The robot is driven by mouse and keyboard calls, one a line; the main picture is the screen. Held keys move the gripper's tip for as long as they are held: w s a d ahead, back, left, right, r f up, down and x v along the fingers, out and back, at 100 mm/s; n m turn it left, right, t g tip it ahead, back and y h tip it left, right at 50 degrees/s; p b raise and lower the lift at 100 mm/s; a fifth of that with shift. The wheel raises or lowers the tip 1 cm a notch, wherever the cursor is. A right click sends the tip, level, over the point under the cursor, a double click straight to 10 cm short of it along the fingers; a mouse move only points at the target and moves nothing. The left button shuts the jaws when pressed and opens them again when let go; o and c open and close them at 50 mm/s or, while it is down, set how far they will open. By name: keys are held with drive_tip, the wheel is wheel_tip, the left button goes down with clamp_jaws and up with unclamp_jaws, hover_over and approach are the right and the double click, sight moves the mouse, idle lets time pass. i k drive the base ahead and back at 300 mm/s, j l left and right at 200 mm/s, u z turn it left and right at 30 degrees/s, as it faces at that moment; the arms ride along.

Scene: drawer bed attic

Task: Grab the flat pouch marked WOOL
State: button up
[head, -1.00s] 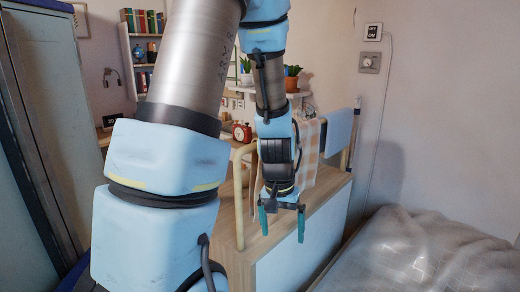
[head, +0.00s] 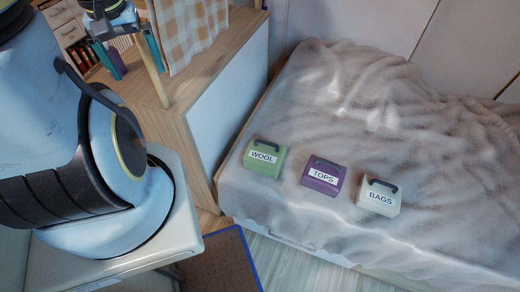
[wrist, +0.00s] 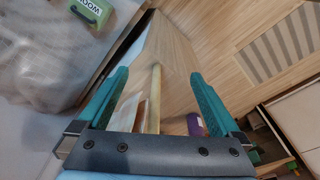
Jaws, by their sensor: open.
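The green pouch marked WOOL (head: 263,170) lies on the bed near its front left edge, with a dark handle and a white label. It also shows at the top left of the wrist view (wrist: 91,12), partly cut off, its label upside down. My gripper (head: 130,62) is at the top left of the head view, above the wooden furniture and well apart from the pouch. In the wrist view my gripper (wrist: 160,76) has its two teal fingers wide apart with nothing held between them.
A purple pouch marked TOPS (head: 323,177) and a cream pouch marked BAGS (head: 380,198) lie in a row right of WOOL on the rumpled bed (head: 400,120). A blue-edged rug (head: 222,265) lies in front.

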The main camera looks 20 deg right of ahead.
sight(261, 157)
drive_tip(key=k+l+u, duration=0.35)
drive_tip(key=k+l, duration=0.3)
drive_tip(key=k+l+u, duration=0.35)
drive_tip(key=k+l, duration=0.35)
